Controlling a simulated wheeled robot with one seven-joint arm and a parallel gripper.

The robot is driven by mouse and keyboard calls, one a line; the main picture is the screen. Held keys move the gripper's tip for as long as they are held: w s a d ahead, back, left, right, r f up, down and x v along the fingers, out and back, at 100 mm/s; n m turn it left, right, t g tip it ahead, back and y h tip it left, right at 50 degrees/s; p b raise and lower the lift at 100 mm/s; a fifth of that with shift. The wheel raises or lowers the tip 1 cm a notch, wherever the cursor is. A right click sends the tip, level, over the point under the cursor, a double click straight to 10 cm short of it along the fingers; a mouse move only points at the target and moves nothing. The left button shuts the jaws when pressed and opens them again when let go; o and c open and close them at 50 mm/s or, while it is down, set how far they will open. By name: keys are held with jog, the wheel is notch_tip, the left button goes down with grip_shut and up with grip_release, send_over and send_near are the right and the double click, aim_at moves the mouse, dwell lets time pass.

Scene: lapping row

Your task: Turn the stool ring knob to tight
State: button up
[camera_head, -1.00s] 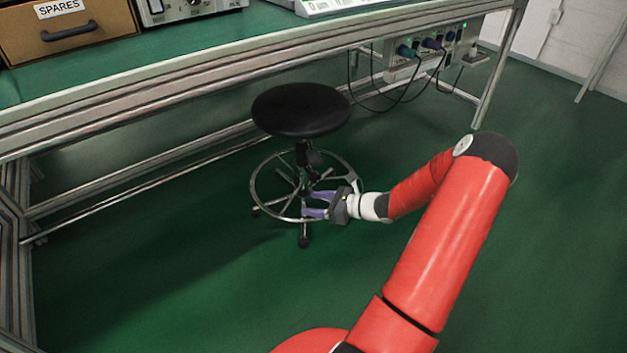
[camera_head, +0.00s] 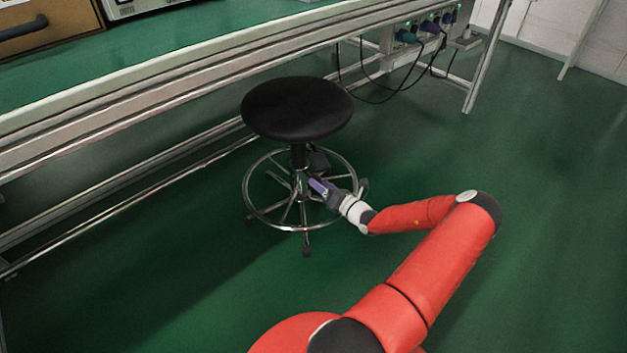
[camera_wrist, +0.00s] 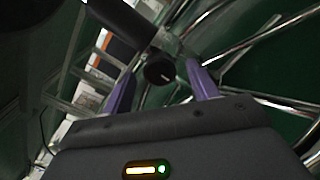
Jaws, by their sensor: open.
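The stool has a round black seat (camera_head: 297,107) and a chrome foot ring (camera_head: 262,214) with spokes around its column. The ring knob (camera_wrist: 159,72) is a small black round knob with a pale mark, on the column in the wrist view. My gripper (camera_head: 318,185) is inside the ring area, close to the column. In the wrist view its two purple fingers (camera_wrist: 162,84) are open, one to each side of the knob and short of it. Nothing is held between them. In the head view the knob itself is too small to tell apart.
The workbench (camera_head: 180,85) with its metal frame stands behind the stool. A socket strip (camera_head: 415,35) with plugs and hanging black cables is under the bench at the back right. The green floor (camera_head: 520,150) to the right is clear.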

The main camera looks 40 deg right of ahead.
jog(key=shift+w+a, duration=0.15)
jog(key=shift+w, duration=1.6)
jog(key=c, duration=1)
